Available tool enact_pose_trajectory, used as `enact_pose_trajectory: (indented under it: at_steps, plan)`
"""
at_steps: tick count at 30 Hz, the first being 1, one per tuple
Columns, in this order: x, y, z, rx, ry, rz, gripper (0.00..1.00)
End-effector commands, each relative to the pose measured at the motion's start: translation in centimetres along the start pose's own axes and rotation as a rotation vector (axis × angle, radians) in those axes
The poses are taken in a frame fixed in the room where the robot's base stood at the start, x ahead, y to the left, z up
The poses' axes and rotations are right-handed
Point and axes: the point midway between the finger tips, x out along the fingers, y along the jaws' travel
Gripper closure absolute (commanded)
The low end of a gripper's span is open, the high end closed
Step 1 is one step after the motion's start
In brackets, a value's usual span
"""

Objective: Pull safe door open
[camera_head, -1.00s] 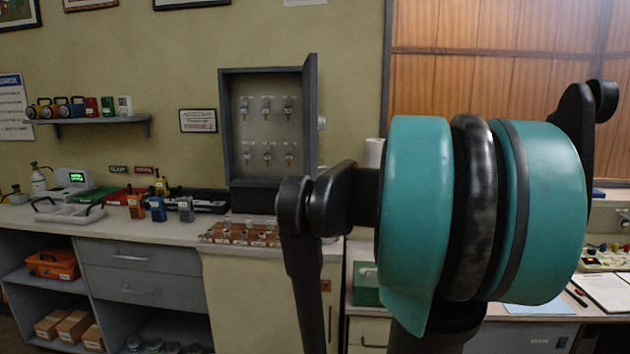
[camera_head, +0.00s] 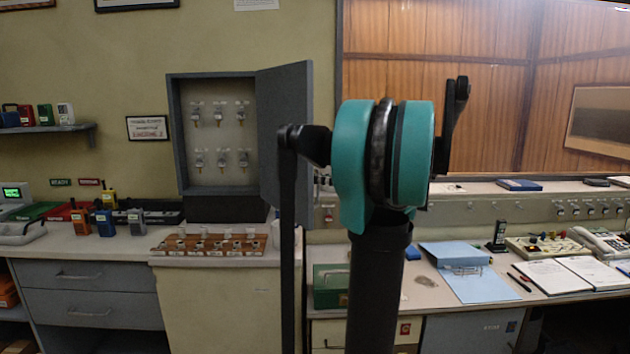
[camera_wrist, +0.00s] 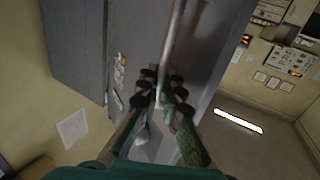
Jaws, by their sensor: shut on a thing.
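The safe is a grey wall-side cabinet (camera_head: 174,130) on the left counter in the head view, with several tagged keys hanging inside. Its grey door (camera_head: 283,110) stands wide open at the right, inner face partly turned toward me. My arm covers the door's lower right part. In the wrist view, my gripper (camera_wrist: 161,98) has its dark-tipped green fingers close together at the door (camera_wrist: 213,45), shut on the door's handle. The fingers hide most of the grip itself. In the head view the gripper is hidden behind my arm.
A rack of small pieces (camera_head: 210,246) sits on the counter below the safe. Radios (camera_head: 105,222) stand left of it. A green box (camera_head: 330,286), blue folder (camera_head: 458,256) and open book (camera_head: 556,273) lie on the lower desk to the right.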

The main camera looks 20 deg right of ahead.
Motion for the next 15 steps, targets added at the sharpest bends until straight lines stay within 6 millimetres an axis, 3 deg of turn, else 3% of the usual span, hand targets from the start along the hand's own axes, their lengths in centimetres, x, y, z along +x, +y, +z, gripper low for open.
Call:
enact_pose_trajectory:
  at_steps: [10, 12, 15]
  plan:
    - [0.06, 0.12, -0.14, 0.001, 0.003, 0.001, 1.00]
    - [0.06, 0.11, -0.14, 0.001, 0.003, 0.001, 0.86]
    - [0.05, 0.09, -0.11, 0.000, 0.002, 0.001, 0.83]
